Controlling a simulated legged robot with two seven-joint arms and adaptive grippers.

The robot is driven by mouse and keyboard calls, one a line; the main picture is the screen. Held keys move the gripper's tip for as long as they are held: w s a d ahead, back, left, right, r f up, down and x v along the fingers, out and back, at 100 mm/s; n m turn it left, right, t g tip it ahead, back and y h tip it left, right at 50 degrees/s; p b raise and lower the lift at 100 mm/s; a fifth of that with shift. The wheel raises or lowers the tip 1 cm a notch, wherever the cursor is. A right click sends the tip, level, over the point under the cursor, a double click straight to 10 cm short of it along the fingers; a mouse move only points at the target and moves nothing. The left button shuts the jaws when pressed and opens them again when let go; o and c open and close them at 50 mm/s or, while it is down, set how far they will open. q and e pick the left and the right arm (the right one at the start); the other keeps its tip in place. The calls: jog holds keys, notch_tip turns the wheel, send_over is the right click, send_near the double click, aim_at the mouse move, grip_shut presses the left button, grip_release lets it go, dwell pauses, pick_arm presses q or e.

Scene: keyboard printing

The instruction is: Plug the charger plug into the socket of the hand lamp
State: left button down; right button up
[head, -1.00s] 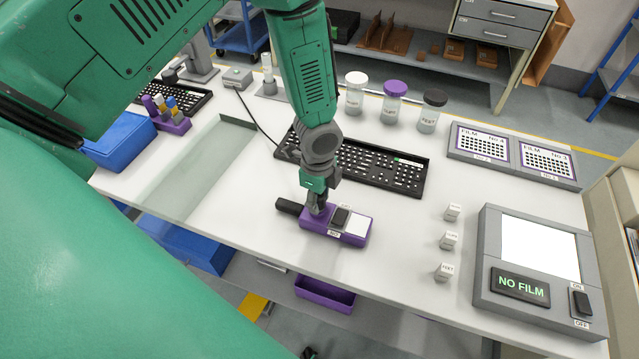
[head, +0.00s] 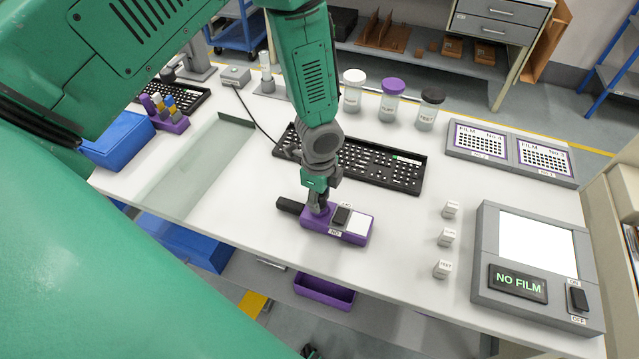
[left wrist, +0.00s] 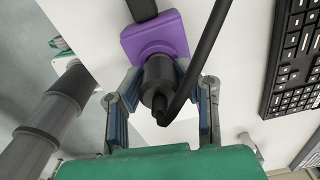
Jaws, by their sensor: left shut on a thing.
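The hand lamp (head: 335,224) is a purple block with a black switch, a white panel and a dark barrel at its left end. It lies near the table's front edge. My left gripper (head: 317,209) points down at its left part. In the left wrist view, my left gripper (left wrist: 160,105) is shut on the black charger plug (left wrist: 158,80), which is in line with the lamp's purple end (left wrist: 150,36) and appears to touch it. The socket is hidden, so I cannot tell how deep the plug sits. The plug's black cable (left wrist: 207,48) runs off upward.
A black keyboard (head: 382,166) lies behind the lamp. Small white cubes (head: 446,238) and a grey film viewer (head: 538,265) stand to the right. A purple bin (head: 324,291) is below the table's edge.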

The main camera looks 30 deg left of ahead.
dwell(0.4)
pick_arm(q)
jog(key=c, duration=1.1)
grip_release()
notch_tip(320, 180, up, 4)
jog(key=p, duration=0.3)
jog(key=shift+f, duration=0.1)
jog(key=shift+r, duration=0.95)
jog(key=shift+r, duration=0.1)
jog(key=shift+w+r, duration=0.1)
jog(key=shift+r, duration=0.15)
notch_tip(320, 180, up, 11)
jog(key=shift+r, duration=0.15)
